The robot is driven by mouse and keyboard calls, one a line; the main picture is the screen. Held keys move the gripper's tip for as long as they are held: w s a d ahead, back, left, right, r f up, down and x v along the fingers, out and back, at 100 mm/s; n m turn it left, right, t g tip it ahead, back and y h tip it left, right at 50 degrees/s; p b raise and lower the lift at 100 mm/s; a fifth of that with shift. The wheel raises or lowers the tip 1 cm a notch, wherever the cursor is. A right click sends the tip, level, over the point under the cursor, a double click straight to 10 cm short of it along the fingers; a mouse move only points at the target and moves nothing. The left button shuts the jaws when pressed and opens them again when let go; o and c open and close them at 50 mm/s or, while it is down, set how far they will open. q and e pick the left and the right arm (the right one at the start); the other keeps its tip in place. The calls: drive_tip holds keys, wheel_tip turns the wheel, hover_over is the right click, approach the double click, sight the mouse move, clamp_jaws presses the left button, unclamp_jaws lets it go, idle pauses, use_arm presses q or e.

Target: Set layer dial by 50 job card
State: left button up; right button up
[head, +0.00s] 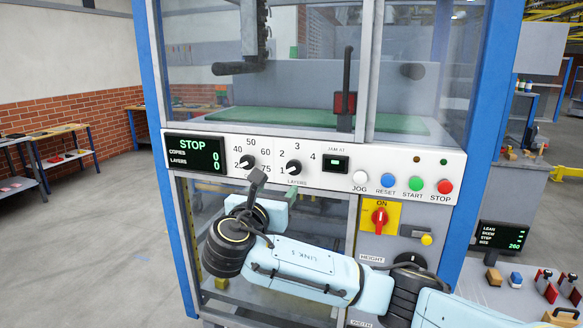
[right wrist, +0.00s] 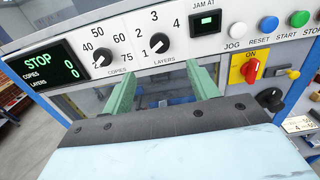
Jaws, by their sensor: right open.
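The layers dial (head: 293,167) is a black knob on the white panel, marked 1 to 4; its white pointer seems to face 1. It also shows in the right wrist view (right wrist: 158,46). A pale printed card (right wrist: 301,125) is at the right of the wrist view; its text is too small to read surely. My left gripper is not in view.
The copies dial (head: 246,161) is left of the layers dial. The display (head: 195,154) reads STOP, copies 0, layers 0. JOG, RESET, START and STOP buttons (head: 416,183) line the right. A red switch (head: 380,217) on yellow is below. Blue frame posts (head: 153,80) flank the machine.

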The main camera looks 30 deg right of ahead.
sight(293, 170)
drive_tip(key=p+x, duration=0.2)
drive_tip(key=x, duration=0.9)
drive_tip(key=shift+w, duration=0.1)
drive_tip(key=shift+w+d+f, duration=0.1)
drive_tip(key=shift+w+d, duration=0.3)
drive_tip(key=shift+d, duration=0.1)
drive_tip(key=shift+c, duration=0.5)
drive_tip(key=c, duration=0.9)
